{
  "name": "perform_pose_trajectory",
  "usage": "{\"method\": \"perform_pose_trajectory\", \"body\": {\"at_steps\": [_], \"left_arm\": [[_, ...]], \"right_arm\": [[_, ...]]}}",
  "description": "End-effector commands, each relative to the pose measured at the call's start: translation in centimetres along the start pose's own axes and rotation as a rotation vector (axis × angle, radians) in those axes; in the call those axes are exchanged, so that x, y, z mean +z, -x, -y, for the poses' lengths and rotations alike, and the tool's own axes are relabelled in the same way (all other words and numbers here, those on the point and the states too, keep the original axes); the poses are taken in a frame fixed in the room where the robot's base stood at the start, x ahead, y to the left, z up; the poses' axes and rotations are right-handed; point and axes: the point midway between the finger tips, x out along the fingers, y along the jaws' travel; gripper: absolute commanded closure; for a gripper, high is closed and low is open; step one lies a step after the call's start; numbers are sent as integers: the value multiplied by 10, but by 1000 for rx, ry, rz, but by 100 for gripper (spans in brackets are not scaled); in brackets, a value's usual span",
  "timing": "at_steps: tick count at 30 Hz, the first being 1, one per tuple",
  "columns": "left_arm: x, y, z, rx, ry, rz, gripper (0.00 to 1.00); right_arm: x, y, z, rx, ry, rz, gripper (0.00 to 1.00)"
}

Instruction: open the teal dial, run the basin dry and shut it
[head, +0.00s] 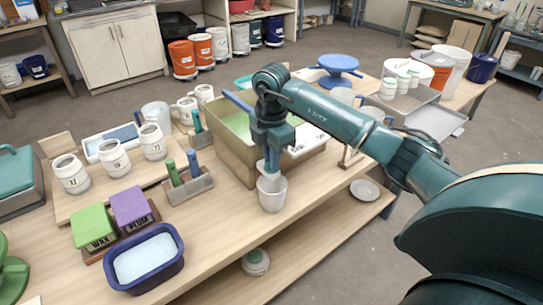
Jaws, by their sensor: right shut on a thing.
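The basin (223,143) is a tan box with green liquid inside, standing mid-table. My right gripper (270,165) points down at the basin's front side, shut on the small teal dial, which is mostly hidden by the fingers. A pale grey cup (272,195) stands right under the gripper, close to the table's front edge. Its inside is mostly hidden, and whether liquid runs into it cannot be told. How far the dial is turned cannot be seen. My left gripper is not in view.
White jars (115,158) stand on a board at the left. A holder (187,188) with green and blue sticks is left of the basin. Green and purple blocks and a navy tub (144,258) are at front left. A blue turntable (338,63) stands behind.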

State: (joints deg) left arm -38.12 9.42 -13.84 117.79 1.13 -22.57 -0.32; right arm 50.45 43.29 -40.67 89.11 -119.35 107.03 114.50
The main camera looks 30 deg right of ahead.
Motion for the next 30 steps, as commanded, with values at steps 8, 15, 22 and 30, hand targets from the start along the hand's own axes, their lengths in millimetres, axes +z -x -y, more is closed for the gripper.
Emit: {"method": "perform_pose_trajectory", "body": {"at_steps": [8, 15, 22, 30], "left_arm": [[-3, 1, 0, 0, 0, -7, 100], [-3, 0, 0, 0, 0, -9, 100], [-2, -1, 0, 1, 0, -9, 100], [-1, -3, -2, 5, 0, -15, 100]], "right_arm": [[0, 0, 0, -1, 7, 0, 100], [0, 0, 0, 0, 83, 0, 100], [0, 0, 0, 0, 253, 0, 100], [0, 0, 0, 1, 508, -1, 100]]}}
